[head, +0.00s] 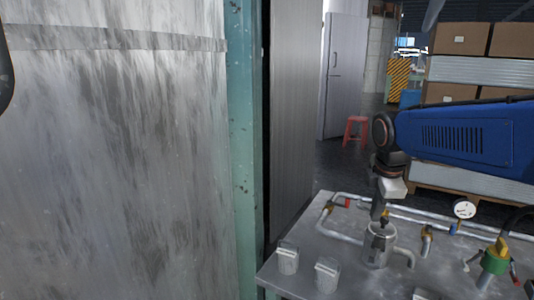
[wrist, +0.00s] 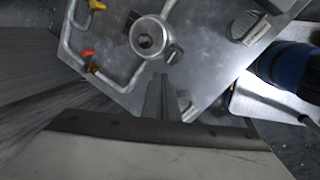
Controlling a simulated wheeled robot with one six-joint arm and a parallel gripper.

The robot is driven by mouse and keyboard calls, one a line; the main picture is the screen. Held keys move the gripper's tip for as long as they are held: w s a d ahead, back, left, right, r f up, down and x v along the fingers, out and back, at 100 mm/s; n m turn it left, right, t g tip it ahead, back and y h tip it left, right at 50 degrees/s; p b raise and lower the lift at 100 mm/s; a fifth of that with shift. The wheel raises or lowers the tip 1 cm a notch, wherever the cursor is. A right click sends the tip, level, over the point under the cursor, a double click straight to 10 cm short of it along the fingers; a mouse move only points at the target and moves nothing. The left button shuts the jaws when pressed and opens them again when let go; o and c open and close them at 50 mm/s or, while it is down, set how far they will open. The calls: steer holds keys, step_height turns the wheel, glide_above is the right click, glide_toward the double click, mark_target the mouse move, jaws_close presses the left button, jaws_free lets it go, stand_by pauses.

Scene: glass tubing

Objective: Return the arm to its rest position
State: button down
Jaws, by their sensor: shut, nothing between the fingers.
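My gripper (head: 377,212) points down over the metal table (head: 325,235), at the end of my blue arm, which comes in from the right. Its fingers are shut and empty. A silver metal pot with a side handle (head: 378,250) stands upright on the table just below the fingertips. In the wrist view, the fingers (wrist: 160,78) lie just beside the round top of the pot (wrist: 150,38). I cannot tell whether they touch it.
Metal pipes (head: 350,238) with coloured valves run along the table. A round gauge (head: 464,209) and a green-and-yellow fitting (head: 494,260) stand at the right. Two small grey blocks (head: 288,260) (head: 327,274) are at the front left. A teal post (head: 247,150) and a grey wall stand left. A red stool (head: 355,131) is behind.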

steer(key=s+f+m, duration=0.4)
steer(key=s+m, duration=0.4)
steer(key=s, duration=0.3)
steer(key=s+f+m+t+y, duration=0.1)
steer(key=s+f+m, duration=0.4)
steer(key=s+m, duration=0.3)
steer(key=s, duration=0.3)
steer(key=shift+a+m+t, duration=0.15)
steer(key=shift+m+t, duration=0.15)
steer(key=shift+m, duration=0.1)
steer(key=c, duration=2.4)
jaws_free()
steer(key=shift+c, duration=0.2)
